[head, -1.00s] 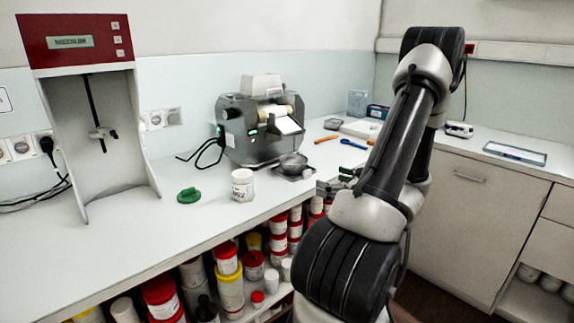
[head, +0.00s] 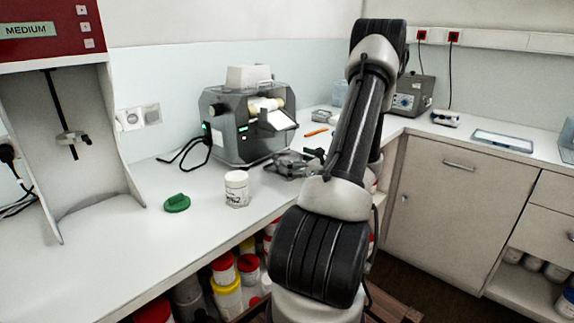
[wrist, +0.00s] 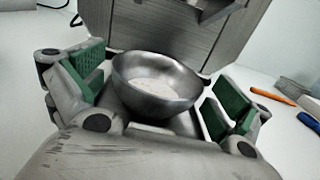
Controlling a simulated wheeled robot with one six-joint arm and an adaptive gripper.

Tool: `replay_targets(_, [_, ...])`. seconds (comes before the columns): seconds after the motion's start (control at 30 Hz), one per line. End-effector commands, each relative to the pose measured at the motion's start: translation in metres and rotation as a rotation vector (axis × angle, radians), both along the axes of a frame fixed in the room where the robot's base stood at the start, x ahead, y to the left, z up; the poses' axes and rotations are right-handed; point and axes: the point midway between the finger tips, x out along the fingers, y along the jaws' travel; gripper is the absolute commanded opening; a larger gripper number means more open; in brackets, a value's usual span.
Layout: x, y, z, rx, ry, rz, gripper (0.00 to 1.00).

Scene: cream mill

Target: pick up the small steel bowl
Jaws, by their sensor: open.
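The small steel bowl (wrist: 155,88) sits on a dark grey scale-like plate in the wrist view, with a pale patch inside that could be contents or a reflection. My gripper (wrist: 160,92) is open, with green finger pads to the left and right of the bowl. Gaps show between the pads and the bowl's rim. In the head view the gripper (head: 308,159) is at the bowl's place in front of the grey machine. There the bowl is hard to make out against the gripper.
The grey machine (head: 245,122) stands close behind the bowl. A white jar (head: 237,189) and a green lid (head: 177,203) are on the counter to the left. An orange pen (wrist: 272,96) and a blue one (wrist: 311,122) lie to the right.

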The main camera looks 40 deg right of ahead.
Motion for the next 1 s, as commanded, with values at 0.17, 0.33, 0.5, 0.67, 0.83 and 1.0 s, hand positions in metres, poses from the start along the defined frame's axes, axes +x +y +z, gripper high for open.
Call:
replay_targets(0.17, [0.018, 0.002, 0.000, 0.000, -0.001, 0.001, 1.00])
replay_targets(0.33, [0.018, 0.001, 0.000, 0.001, -0.001, -0.001, 1.00])
replay_targets(0.5, [0.018, 0.001, 0.000, 0.000, -0.001, -0.001, 0.78])
replay_targets(0.67, [0.018, 0.001, 0.001, 0.000, -0.001, -0.001, 0.63])
replay_targets(0.83, [0.018, 0.001, 0.001, 0.000, -0.001, -0.001, 0.63])
replay_targets(1.0, [0.015, 0.001, 0.007, -0.002, -0.001, -0.001, 0.63])
